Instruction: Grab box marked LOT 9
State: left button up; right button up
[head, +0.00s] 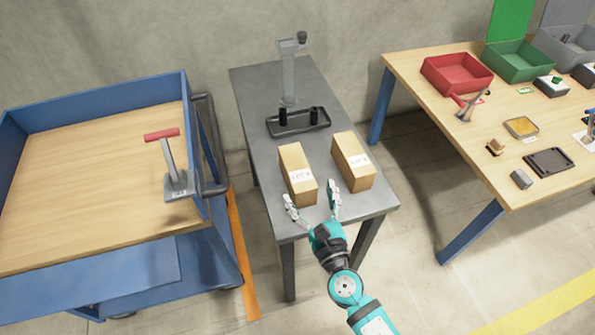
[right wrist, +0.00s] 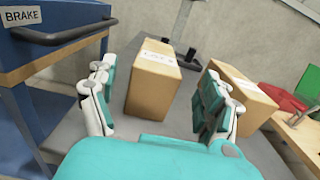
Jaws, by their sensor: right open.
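Two brown cardboard boxes lie on the grey table (head: 262,98). The left box (head: 297,172) has a white label that starts with LOT; its last character is too small to read surely. The right box (head: 352,160) also has a white label with unclear print. My right gripper (head: 312,200) is open at the near end of the left box. In the right wrist view the left box (right wrist: 154,82) stands ahead between the spread fingers (right wrist: 155,103), with gaps on both sides. The right box (right wrist: 243,95) is partly hidden behind the right finger. My left gripper is not in view.
A black tray (head: 298,130) with dark pegs and a grey stand (head: 287,75) are behind the boxes. A wooden table (head: 430,68) with bins and parts stands right.

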aim_at(300, 172)
jog(key=shift+x, duration=1)
jog(key=shift+p+x, duration=0.3)
jog(key=shift+x, duration=2.45)
jog(key=shift+s+a+r, duration=0.1)
jog(key=shift+c, duration=0.2)
jog(key=c, duration=1.3)
jog(key=shift+r, duration=0.1)
jog(key=shift+c, duration=0.8)
jog(key=shift+r, duration=0.1)
